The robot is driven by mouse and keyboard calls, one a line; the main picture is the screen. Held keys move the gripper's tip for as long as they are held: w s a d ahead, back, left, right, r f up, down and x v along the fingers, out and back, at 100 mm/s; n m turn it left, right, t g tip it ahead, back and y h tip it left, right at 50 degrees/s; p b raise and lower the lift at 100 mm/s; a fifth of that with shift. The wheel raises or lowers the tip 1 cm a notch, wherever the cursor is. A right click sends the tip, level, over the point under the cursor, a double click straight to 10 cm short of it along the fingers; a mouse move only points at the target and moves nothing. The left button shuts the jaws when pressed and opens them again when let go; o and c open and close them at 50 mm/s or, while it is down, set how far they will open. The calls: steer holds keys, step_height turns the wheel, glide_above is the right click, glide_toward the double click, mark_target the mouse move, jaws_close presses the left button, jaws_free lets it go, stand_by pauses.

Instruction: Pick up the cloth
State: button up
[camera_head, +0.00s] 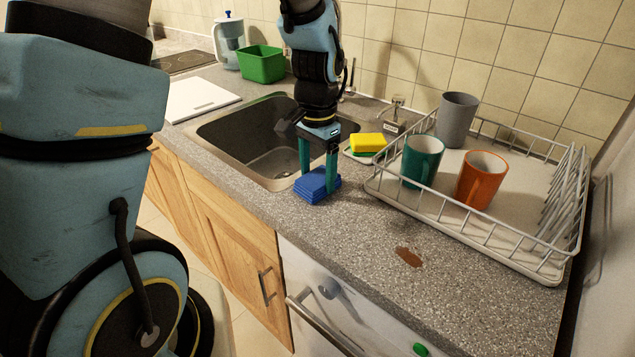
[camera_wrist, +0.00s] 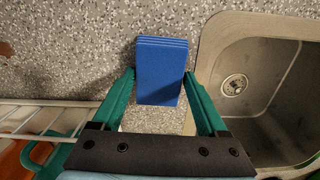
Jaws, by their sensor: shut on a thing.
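The cloth (camera_head: 314,187) is blue and folded in layers. It lies at the counter's front edge, beside the sink's right front corner. My gripper (camera_head: 318,176) points down over it, with one green finger at each side of the cloth. In the wrist view the cloth (camera_wrist: 161,72) sits between the two fingertips of my gripper (camera_wrist: 160,82), and its far part reaches past them. My gripper is shut on the cloth. I cannot tell whether the cloth is lifted clear of the counter.
The steel sink (camera_head: 215,128) opens to the left. A yellow sponge (camera_head: 367,143) and a dish rack (camera_head: 500,254) with several cups stand to the right. A brown stain (camera_head: 408,257) marks the counter. A green tub (camera_head: 262,65) stands at the back.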

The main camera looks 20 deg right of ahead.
mark_target(317, 177)
steer(key=shift+r+b, duration=0.9)
steer(key=shift+r, duration=4.15)
